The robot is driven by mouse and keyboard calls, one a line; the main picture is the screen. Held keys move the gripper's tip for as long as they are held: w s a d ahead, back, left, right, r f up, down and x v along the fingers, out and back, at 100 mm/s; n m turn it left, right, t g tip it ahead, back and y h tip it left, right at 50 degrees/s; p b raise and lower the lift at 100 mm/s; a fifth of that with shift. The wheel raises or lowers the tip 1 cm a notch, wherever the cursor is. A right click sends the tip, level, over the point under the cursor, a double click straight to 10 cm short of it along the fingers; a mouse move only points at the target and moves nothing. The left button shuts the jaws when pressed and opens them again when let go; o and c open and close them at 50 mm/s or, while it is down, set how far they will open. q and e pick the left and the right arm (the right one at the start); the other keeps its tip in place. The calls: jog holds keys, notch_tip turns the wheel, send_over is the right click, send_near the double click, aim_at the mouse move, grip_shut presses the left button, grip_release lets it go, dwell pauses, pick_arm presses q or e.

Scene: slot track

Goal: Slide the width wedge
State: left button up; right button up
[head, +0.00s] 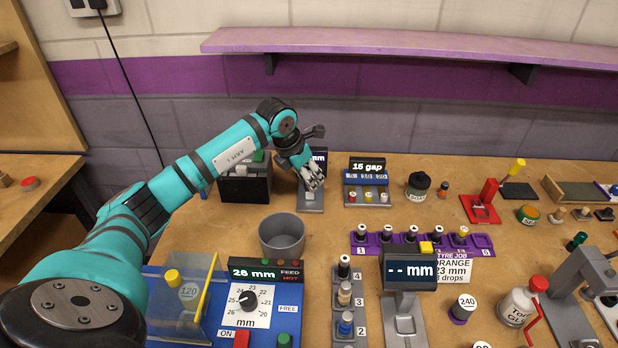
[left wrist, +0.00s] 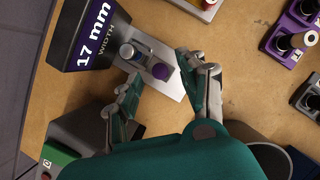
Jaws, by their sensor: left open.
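The width gauge (head: 312,202) stands at the back of the table, partly hidden by my left gripper. In the left wrist view its dark display (left wrist: 92,35) reads "17 mm WIDTH". A light grey plate (left wrist: 165,50) reaches out from the display. I cannot tell which part is the wedge. Contact is unclear.
A dark box (head: 245,187) stands left of the gauge, and the "15 gap" unit (head: 367,178) stands to its right. A grey cup (head: 282,236) is in front. The purple tyre rack (head: 425,243) lies farther right. Bare table lies between the gauge and the rack.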

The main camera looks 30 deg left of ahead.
pick_arm(q)
jog(key=shift+x, duration=0.95)
jog(key=shift+c, duration=0.2)
grip_shut()
